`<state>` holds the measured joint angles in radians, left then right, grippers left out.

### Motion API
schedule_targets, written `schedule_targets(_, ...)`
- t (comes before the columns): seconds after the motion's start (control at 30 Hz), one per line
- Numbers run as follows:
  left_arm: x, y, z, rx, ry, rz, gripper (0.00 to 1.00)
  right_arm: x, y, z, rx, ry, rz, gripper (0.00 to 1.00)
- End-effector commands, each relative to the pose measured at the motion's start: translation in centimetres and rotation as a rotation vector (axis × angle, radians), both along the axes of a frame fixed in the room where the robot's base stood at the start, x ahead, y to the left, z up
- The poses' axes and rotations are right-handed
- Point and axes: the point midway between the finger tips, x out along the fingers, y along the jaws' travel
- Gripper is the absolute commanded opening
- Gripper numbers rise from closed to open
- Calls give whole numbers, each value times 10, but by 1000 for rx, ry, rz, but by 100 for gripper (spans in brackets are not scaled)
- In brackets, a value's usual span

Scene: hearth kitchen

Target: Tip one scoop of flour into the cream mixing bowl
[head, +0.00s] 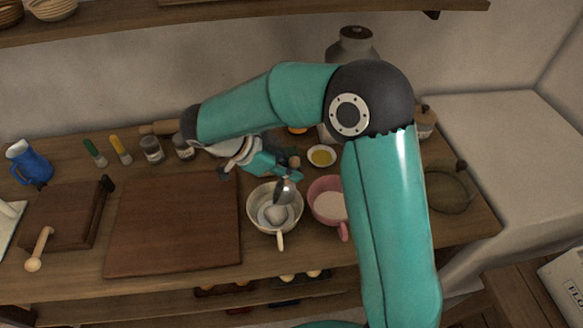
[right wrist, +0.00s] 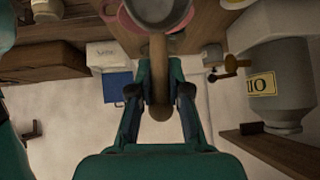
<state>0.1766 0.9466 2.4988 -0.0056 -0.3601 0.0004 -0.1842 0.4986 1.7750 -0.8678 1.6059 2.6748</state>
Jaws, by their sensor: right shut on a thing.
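The cream mixing bowl (head: 252,216) stands on the wooden worktop right of the cutting board, with its handle toward the front. White flour-like material (head: 274,214) shows in it. My right gripper (head: 278,170) is above the bowl's back rim, shut on the wooden handle (right wrist: 158,75) of a metal scoop (head: 284,191). The scoop's head hangs tilted over the bowl's inside; it also shows in the right wrist view (right wrist: 157,12). I cannot tell whether flour is left in it. A pink bowl (head: 318,190) holding pale flour stands just to the right, partly behind my arm. My left gripper is out of view.
The cutting board (head: 172,225) lies to the left. A small dish of yellow contents (head: 321,156) stands behind the bowls. Spice jars (head: 152,150), a blue jug (head: 30,164) and a wooden spoon (head: 40,248) are farther left. A wall shelf (head: 240,10) runs overhead.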

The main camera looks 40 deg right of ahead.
Motion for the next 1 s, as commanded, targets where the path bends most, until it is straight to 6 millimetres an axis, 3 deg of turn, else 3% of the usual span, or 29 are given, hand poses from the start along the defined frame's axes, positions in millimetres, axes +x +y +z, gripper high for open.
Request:
schedule_targets(0.57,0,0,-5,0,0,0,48,0,-1,-1,16,-16,-2,0)
schedule_targets(1.0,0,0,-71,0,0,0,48,-1,-3,7,375,-335,-7,0)
